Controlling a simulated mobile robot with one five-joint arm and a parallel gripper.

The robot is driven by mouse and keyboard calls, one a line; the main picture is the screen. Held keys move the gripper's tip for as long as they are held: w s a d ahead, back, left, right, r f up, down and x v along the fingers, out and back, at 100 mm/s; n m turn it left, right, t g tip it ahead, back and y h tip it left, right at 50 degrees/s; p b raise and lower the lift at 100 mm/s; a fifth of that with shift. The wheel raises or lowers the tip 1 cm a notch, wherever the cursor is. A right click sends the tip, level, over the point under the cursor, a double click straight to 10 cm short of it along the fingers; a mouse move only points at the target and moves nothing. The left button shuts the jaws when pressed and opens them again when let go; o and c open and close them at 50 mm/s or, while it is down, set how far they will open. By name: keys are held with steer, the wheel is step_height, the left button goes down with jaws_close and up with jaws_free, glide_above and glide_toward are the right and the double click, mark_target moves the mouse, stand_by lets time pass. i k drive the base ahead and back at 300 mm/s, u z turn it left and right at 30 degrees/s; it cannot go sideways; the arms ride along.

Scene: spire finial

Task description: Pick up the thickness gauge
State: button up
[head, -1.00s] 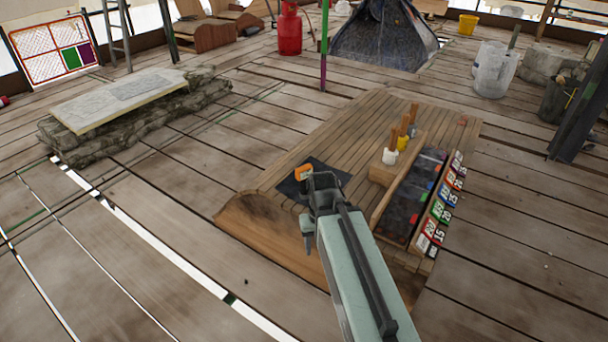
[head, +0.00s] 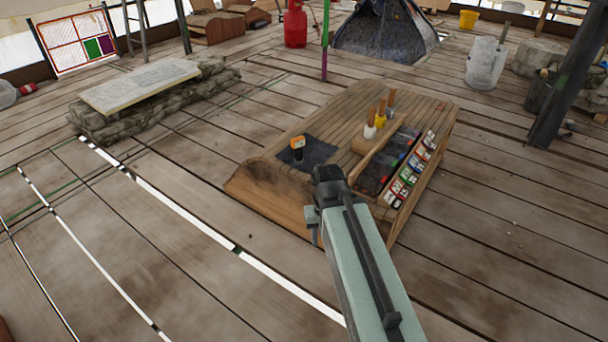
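A small orange-topped, dark-bodied item, likely the thickness gauge (head: 297,144), stands on a dark square mat (head: 322,153) at the near left end of the wooden bench. My gripper (head: 327,172) is in front of it and a little to its right in the picture, apart from it. My gripper appears over the bench's near edge. Its fingertips point away from the camera and are mostly hidden behind its own body, so I cannot see the gap between them.
The slatted bench (head: 345,110) carries handled tools in pots (head: 370,131) and a rack of coloured, numbered cards (head: 410,170) on its right. A stone slab (head: 140,85) lies left. Plank floor around the bench is mostly clear.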

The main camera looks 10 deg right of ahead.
mark_target(298, 143)
steer(key=u, duration=0.95)
steer(key=i, duration=1.95)
steer(key=z, duration=0.05)
